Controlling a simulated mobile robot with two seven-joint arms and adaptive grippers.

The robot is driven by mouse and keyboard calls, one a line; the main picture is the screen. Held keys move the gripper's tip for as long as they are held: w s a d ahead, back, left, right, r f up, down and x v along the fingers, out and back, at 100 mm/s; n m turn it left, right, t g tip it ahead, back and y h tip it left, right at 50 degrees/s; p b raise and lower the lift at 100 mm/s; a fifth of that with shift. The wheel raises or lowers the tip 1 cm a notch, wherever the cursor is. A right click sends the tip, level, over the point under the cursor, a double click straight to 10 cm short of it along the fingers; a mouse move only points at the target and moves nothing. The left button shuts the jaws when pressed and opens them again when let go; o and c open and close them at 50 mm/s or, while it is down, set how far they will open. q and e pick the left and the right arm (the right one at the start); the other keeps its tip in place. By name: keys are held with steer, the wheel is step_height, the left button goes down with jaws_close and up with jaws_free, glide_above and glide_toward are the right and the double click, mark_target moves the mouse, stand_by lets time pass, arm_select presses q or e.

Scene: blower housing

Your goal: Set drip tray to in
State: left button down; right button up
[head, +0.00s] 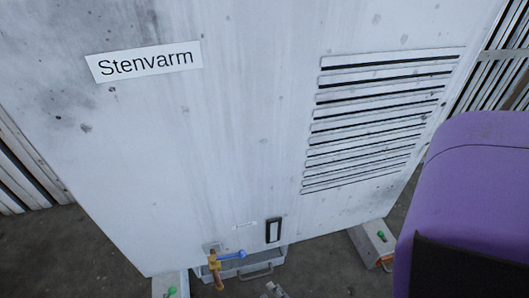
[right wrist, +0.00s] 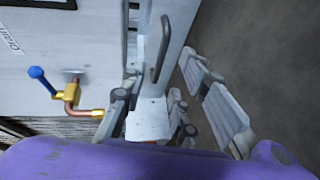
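The grey drip tray (head: 284,256) shows at the foot of the large grey housing (head: 230,120), its front part sticking out past the front panel. Its handle (head: 257,272) is on its front; in the right wrist view the handle (right wrist: 161,50) stands out from the tray front. My right gripper (head: 273,290) is at the bottom edge of the head view, close to the handle. In the right wrist view the gripper (right wrist: 170,95) looks open, its fingers apart and nothing seen between the pads. I cannot tell if it touches the handle. My left gripper is not in view.
A brass drain valve with a blue lever (head: 228,257) juts out just left of the tray; it also shows in the right wrist view (right wrist: 70,94). Feet with green knobs (head: 372,243) flank the housing. Dark floor lies in front and to the right.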

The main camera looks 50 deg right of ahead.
steer(key=v, duration=0.5)
steer(key=shift+s, duration=0.15)
stand_by(0.3)
